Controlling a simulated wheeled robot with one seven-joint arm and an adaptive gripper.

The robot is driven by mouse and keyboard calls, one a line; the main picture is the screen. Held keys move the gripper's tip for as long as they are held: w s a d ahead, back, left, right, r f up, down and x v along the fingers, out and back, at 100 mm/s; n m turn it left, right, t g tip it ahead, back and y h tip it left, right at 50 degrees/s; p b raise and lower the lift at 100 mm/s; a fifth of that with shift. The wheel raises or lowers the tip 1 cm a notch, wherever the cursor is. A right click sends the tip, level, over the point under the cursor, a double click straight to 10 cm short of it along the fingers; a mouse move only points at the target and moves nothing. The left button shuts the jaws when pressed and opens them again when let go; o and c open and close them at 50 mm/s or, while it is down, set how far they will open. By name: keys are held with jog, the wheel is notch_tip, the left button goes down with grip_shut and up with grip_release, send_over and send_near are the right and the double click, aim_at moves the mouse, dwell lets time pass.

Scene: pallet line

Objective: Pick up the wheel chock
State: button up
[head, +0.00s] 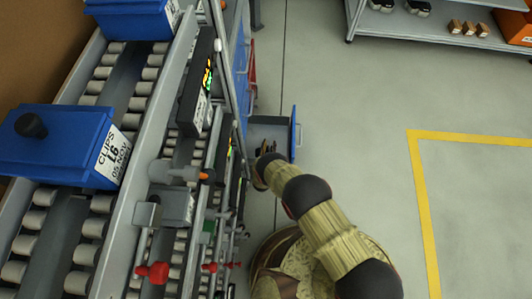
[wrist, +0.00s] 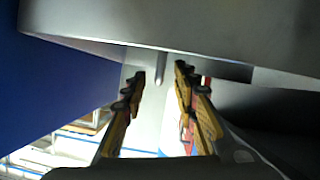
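I cannot make out a wheel chock in either view. In the head view my arm reaches forward, and my gripper (head: 267,148) is small and partly hidden at an open grey drawer (head: 268,126) with a blue front. In the wrist view my gripper (wrist: 160,74) shows two yellow-brown fingers with dark pads, spread apart. No held object shows between them. A short grey peg-like part (wrist: 161,66) shows beyond the gap, under a large grey surface (wrist: 210,30). The drawer's inside is mostly hidden by my arm and gripper.
A roller conveyor (head: 150,85) with blue bins (head: 68,142) runs along the left. A grey box with red knobs (head: 177,205) sits beside it. Shelving (head: 430,32) stands at the back right. The floor on the right is clear, with a yellow line (head: 422,190).

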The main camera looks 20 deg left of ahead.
jog(key=shift+c, duration=0.6)
grip_shut()
dwell(0.3)
